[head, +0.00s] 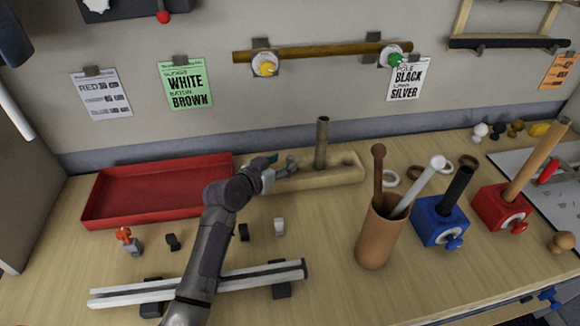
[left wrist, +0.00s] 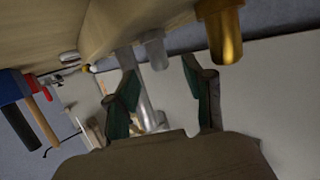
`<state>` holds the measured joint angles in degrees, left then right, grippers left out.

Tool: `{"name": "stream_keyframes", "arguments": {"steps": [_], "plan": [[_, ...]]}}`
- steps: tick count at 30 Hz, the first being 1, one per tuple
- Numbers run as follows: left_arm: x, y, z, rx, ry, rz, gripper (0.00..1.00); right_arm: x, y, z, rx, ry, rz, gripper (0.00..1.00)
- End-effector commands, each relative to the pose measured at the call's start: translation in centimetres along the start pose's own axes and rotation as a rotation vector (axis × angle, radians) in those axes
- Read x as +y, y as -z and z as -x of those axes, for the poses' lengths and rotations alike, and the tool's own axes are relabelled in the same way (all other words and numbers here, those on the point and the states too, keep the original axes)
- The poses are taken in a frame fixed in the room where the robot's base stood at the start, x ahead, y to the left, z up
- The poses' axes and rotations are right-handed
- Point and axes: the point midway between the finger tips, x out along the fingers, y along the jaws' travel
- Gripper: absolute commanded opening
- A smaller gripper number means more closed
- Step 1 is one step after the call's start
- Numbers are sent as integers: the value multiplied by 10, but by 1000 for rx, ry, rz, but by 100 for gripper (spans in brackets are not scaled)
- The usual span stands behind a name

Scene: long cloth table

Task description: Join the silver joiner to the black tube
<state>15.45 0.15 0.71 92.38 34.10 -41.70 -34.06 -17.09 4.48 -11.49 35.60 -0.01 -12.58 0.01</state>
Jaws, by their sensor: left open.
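The black tube (head: 459,187) stands tilted in a blue clamp block (head: 438,222) with a blue knob. A wooden rack (head: 332,178) stands at the back, with a tall metallic tube (head: 322,143) upright in it. My left gripper (head: 279,164) is open at the rack's left end. In the left wrist view a silver cylinder (left wrist: 153,51) and a gold cylinder (left wrist: 224,38) show near the open fingers, and a longer silver shape (left wrist: 142,95) shows between them. I cannot tell which silver piece is the joiner, or whether the fingers touch it. My right gripper is not in view.
A red tray (head: 150,190) lies left. A brown cup (head: 380,235) holds a brown stick and white tube. A red block (head: 500,207) holds a tan tube. Small pieces and a white rail (head: 120,297) lie in front. The front middle table is clear.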

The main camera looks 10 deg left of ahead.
Motion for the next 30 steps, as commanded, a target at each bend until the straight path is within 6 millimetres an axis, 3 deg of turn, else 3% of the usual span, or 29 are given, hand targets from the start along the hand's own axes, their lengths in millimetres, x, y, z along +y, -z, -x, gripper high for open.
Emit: {"name": "stream_keyframes", "arguments": {"steps": [9,18,27,30], "plan": [[0,-2,-40,0,-1,3,52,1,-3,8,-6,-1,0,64],[0,-3,-45,0,-1,0,52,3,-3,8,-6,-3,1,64],[0,-3,-44,0,-1,1,4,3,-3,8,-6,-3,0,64],[0,-3,-44,0,-1,1,0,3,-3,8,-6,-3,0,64]]}}
